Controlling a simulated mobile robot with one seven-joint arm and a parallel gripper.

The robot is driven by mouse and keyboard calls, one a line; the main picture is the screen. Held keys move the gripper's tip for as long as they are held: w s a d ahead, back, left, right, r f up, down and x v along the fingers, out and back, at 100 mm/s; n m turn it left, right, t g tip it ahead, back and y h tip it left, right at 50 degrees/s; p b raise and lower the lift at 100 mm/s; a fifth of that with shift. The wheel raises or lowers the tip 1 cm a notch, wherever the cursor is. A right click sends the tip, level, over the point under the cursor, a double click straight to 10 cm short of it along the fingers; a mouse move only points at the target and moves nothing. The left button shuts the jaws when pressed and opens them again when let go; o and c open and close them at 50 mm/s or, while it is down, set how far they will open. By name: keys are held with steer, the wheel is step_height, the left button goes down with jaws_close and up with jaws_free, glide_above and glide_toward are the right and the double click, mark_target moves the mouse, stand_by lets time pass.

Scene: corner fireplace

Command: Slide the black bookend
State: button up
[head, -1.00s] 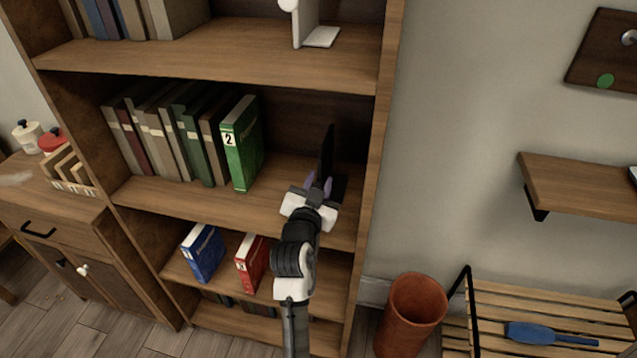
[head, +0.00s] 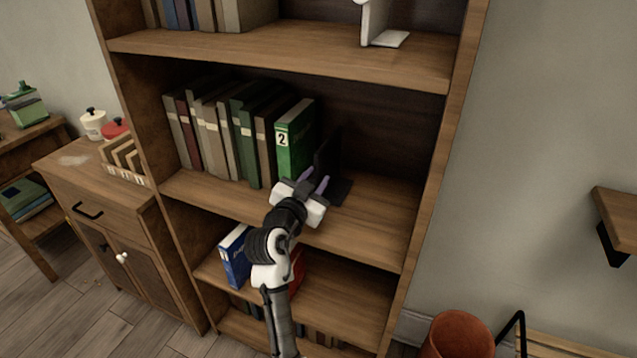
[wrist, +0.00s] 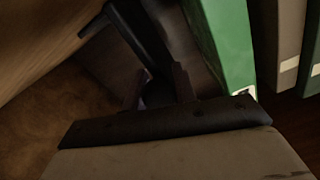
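The black bookend (head: 328,153) stands upright on the middle shelf, just right of the green book marked 2 (head: 296,138). Its flat foot (head: 341,190) lies on the shelf to the right of the plate. My gripper (head: 312,184) is at the bookend's front edge, its two purple fingers apart. In the wrist view the dark bookend (wrist: 140,35) runs away from between my fingers (wrist: 160,88), with space visible between them. The green book (wrist: 224,40) is to its right there. I cannot tell whether the bookend touches the book.
Several books (head: 215,125) lean in a row left of the green book. The middle shelf (head: 385,215) is clear to the right, up to the bookcase side (head: 440,170). A blue book (head: 235,257) and a partly hidden red book (head: 299,268) stand on the shelf below.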

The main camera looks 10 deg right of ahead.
steer(key=o, duration=0.4)
steer(key=shift+d, duration=0.1)
steer(key=shift+o, duration=0.2)
steer(key=shift+s+a+f, duration=0.1)
steer(key=shift+s+a, duration=0.25)
steer(key=shift+s, duration=0.1)
steer(key=b+v, duration=0.3)
steer(key=v, duration=0.9)
steer(key=shift+s+a, duration=0.2)
steer(key=shift+s, duration=0.1)
